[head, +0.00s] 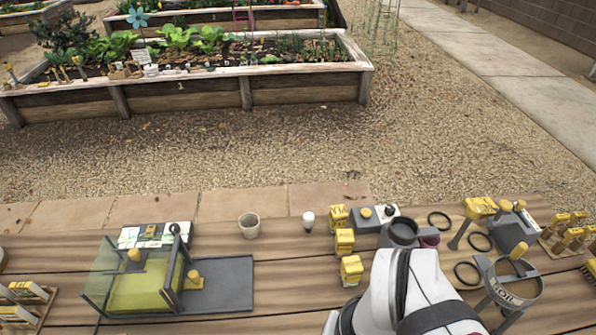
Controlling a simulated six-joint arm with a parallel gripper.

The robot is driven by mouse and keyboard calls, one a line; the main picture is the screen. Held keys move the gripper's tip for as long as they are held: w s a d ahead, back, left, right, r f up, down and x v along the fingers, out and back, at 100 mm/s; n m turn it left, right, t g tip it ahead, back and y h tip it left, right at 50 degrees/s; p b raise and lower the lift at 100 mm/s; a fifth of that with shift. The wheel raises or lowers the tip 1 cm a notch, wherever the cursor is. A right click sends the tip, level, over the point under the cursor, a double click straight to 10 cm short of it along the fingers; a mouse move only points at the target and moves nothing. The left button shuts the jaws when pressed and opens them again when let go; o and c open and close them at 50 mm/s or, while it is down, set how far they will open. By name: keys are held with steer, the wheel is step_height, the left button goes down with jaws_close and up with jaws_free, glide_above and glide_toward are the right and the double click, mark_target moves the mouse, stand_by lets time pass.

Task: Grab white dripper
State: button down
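I cannot tell for certain which object is the white dripper. A small white rounded piece (308,220) stands on the wooden table near its far edge, right of a pale grey-white cup (249,225) with a dark inside. A white piece with a dark knob (387,210) sits farther right, beside a grey block with a yellow knob. My white arm rises from the bottom edge, right of centre, well to the right of the cup and the small white piece. My gripper fingers cannot be made out.
A clear-walled box with a yellow-green bottom (140,295) and a dark tray (228,285) stand left. Yellow boxes (345,241) line up left of my arm. Black rings (467,273) and a labelled round container (515,292) lie right. Table around the cup is clear.

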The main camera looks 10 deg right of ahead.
stand_by(0.4)
steer(key=c, duration=0.9)
jaws_free()
steer(key=shift+o, duration=0.2)
steer(key=w+d+f+n+g+h, duration=0.2)
steer(key=w+d+f+n+h, duration=0.1)
steer(key=w+d+n+h, duration=0.7)
steer(key=n+t+h, duration=0.3)
steer(key=n+t, duration=0.6)
steer(key=n, duration=0.8)
glide_toward(309, 224)
steer(key=s+d+r, duration=0.5)
steer(key=s+d, duration=0.1)
steer(key=d, duration=0.1)
steer(key=w+a+f+n+t, duration=0.1)
steer(key=a+f+n, duration=0.1)
steer(key=w+a+f+n+t+y, duration=0.1)
steer(key=a+n, duration=0.1)
steer(key=w+a+f+n+t+y, duration=0.1)
steer(key=w+a+f+n, duration=0.1)
steer(key=shift+f+n+t, duration=0.3)
steer(key=x, duration=1.5)
steer(key=shift+a+f, duration=0.25)
steer(key=shift+f, duration=0.1)
